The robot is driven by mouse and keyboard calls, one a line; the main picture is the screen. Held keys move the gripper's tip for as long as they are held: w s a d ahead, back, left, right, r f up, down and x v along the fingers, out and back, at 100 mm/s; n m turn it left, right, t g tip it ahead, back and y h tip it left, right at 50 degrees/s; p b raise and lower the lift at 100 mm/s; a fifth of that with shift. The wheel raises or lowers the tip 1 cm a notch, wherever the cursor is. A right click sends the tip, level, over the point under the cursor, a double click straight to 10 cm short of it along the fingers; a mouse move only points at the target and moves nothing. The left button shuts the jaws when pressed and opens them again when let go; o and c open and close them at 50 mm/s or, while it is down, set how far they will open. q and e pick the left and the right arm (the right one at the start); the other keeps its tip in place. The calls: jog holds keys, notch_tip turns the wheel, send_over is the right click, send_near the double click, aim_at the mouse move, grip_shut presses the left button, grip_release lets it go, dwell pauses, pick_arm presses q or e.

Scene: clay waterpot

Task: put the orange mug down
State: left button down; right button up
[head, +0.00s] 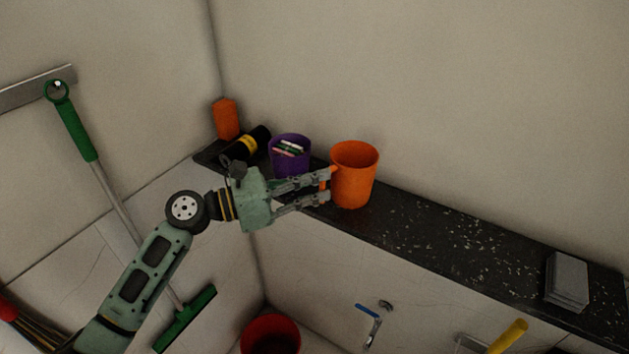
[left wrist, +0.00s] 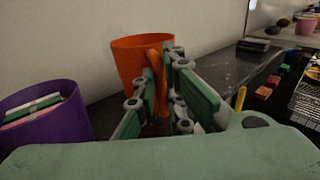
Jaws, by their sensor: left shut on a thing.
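The orange mug (head: 356,176) is upright at the dark speckled counter (head: 430,232) in the head view. I cannot tell whether its base touches the counter. My left gripper (head: 327,186) comes in from the left and is shut on the mug's handle, on the mug's left side. In the left wrist view the mug (left wrist: 133,60) stands ahead, with its handle (left wrist: 158,80) between the fingers of my left gripper (left wrist: 160,88). The fingers hide part of the mug's lower side. My right gripper does not show.
A purple cup (head: 290,155) with small items stands just left of the mug. A black and yellow object (head: 246,143) and an orange cylinder (head: 226,119) are at the counter's left end. A grey block (head: 567,280) is far right. The counter between is clear except for pale flecks.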

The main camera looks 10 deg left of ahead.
pick_arm(q)
jog(key=c, duration=1.8)
grip_release()
jog(key=shift+c, duration=0.2)
jog(key=b+v, duration=0.4)
jog(key=v, duration=0.8)
jog(key=shift+s+r, duration=0.1)
